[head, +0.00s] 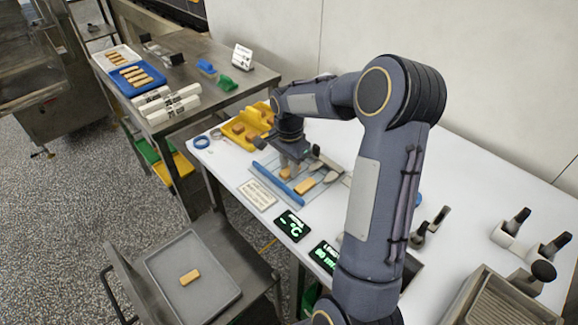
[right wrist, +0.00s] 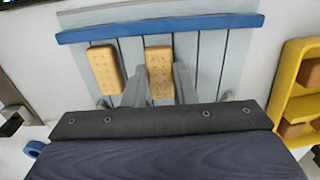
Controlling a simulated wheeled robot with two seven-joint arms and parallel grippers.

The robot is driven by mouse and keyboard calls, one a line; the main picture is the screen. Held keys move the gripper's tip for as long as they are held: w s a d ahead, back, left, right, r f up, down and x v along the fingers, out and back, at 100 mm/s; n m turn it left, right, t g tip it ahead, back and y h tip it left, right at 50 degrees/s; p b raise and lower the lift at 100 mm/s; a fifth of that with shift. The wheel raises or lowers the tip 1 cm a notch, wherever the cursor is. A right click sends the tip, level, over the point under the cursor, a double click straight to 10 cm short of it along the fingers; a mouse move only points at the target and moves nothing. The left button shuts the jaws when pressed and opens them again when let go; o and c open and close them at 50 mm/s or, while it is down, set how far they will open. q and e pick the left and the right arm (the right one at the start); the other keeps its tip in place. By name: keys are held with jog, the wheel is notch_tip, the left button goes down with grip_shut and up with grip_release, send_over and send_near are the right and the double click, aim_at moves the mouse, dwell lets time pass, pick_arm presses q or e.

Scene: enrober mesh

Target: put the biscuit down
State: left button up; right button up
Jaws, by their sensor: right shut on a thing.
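My right gripper (head: 288,168) is over the grey slatted mesh (head: 264,175) on the white table. In the right wrist view its two fingers (right wrist: 159,88) are shut on a tan biscuit (right wrist: 159,66), which also shows in the head view (head: 286,174). The held biscuit is over the mesh slats; I cannot tell whether it touches them. A second biscuit (head: 305,186) lies on the mesh beside it, apart from it, and shows to the left in the right wrist view (right wrist: 104,70). A blue bar (head: 274,184) runs along one mesh edge. My left gripper is not in view.
A yellow holder (head: 239,132) with brown blocks stands just behind the mesh. Dark displays (head: 292,226) and a small sign (head: 257,194) lie in front. A grey tray (head: 213,297) with one biscuit is on the lower cart. My right arm covers the table's middle.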

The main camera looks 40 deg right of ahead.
jog(key=shift+f, duration=0.35)
jog(key=shift+f, duration=0.15)
jog(key=o, duration=0.8)
jog(key=shift+c, duration=0.2)
notch_tip(320, 180, up, 12)
jog(key=s+a+r+n+t+y, duration=0.2)
jog(key=s+a+r+n+t, duration=0.15)
jog(key=s+a+n, duration=0.75)
jog(key=s+a+f+n+t+y, duration=0.1)
jog(key=s+a+f+n, duration=0.1)
jog(key=s, duration=0.3)
jog(key=s+a+f+n+t, duration=0.1)
jog(key=s+a+f+n, duration=0.1)
jog(key=s+a, duration=0.3)
jog(key=shift+s+f+y, duration=0.35)
jog(key=shift+s+y, duration=0.05)
jog(key=shift+s, duration=0.3)
